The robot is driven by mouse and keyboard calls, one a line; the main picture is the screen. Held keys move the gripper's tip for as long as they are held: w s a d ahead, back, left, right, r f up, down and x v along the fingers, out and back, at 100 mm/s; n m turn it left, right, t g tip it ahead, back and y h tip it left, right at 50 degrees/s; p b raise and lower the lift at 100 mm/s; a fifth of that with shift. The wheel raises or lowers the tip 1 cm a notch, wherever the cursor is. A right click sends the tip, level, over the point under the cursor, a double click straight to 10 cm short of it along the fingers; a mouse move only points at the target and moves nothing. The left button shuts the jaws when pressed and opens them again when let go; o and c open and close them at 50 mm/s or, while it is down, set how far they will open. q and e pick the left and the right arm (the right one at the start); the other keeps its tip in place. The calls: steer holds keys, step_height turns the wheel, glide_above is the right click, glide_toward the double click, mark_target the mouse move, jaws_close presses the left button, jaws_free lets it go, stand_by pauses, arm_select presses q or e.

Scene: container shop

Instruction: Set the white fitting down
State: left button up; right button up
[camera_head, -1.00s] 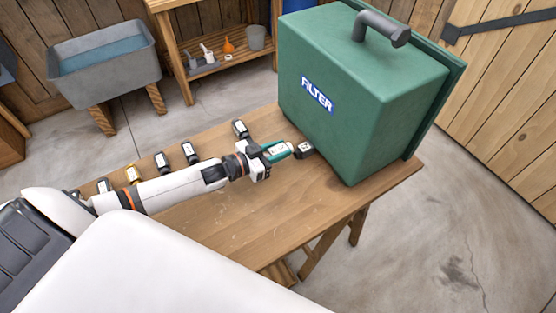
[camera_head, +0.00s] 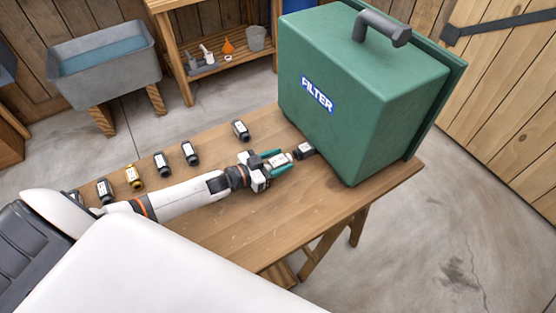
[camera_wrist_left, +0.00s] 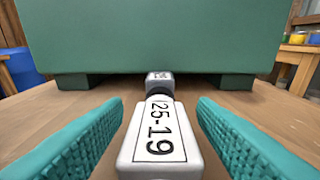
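The white fitting (camera_head: 280,160) lies on the wooden table in front of the green filter box (camera_head: 365,95). In the left wrist view the fitting (camera_wrist_left: 160,138) shows a label reading "25-19". Its far end is at a dark piece with a grey, labelled top (camera_wrist_left: 160,80) by the box; I cannot tell if they are joined. My left gripper (camera_head: 273,160) is open, with its teal fingers on either side of the fitting. In the left wrist view (camera_wrist_left: 160,135) there is a gap between each finger and the fitting. My right gripper is not in view.
The table's front right (camera_head: 310,205) is clear. A grey sink (camera_head: 105,75) and a wooden shelf (camera_head: 165,50) stand behind, off the table.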

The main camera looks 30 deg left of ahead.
arm_select(q)
steer(key=shift+r, duration=0.15)
steer(key=v, duration=1)
steer(key=shift+s+a, duration=0.15)
steer(key=shift+v, duration=0.85)
